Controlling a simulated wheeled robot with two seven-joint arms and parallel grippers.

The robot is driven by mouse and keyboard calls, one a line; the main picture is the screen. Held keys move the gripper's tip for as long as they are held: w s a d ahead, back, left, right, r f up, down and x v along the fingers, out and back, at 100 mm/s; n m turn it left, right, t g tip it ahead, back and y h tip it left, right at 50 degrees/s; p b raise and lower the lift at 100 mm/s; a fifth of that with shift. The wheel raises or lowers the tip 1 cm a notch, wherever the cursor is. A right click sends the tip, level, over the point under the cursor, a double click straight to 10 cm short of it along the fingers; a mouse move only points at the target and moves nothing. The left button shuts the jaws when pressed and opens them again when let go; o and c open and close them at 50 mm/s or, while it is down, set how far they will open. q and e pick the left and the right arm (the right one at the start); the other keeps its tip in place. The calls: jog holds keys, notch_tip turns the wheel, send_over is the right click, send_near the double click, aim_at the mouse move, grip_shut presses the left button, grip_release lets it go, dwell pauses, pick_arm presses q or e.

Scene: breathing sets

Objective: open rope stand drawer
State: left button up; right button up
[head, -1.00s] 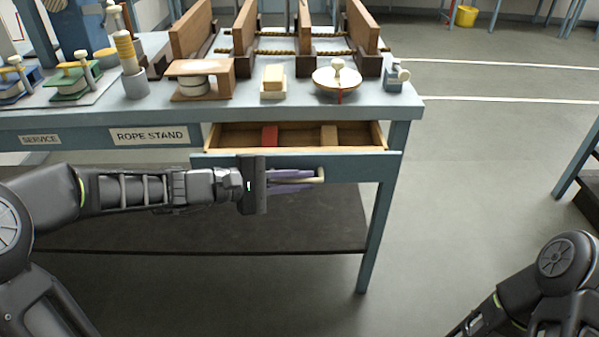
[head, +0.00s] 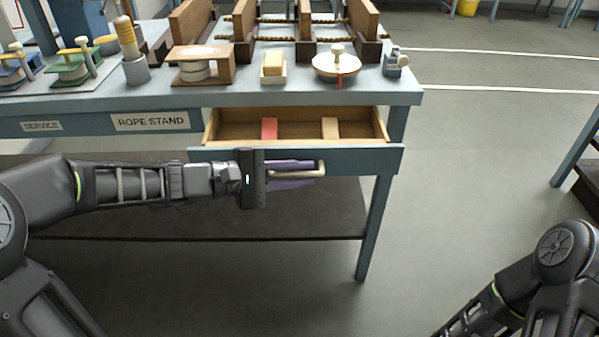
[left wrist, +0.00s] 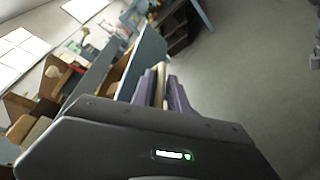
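The rope stand drawer (head: 225,131) is pulled out under the blue bench, right of the "ROPE STAND" label (head: 150,121). Its wooden inside shows, with a red block (head: 269,128) and a tan block (head: 330,128) in it. My left gripper (head: 305,170) is in front of the drawer's blue front, its purple fingers at the pale bar handle (head: 321,169). In the left wrist view the handle (left wrist: 158,84) lies between the two fingers (left wrist: 160,92), which look closed on it. My right arm shows at the lower right; its gripper is out of view.
The bench top (head: 225,97) holds a wooden stand (head: 203,65), a yellow block on a base (head: 273,67), and a round disc (head: 336,64). A dark lower shelf (head: 200,215) is below. Open floor (head: 470,170) lies to the right.

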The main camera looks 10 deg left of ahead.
pick_arm(q)
jog(key=p+v, duration=0.1)
jog(key=v, duration=0.7)
dwell(0.5)
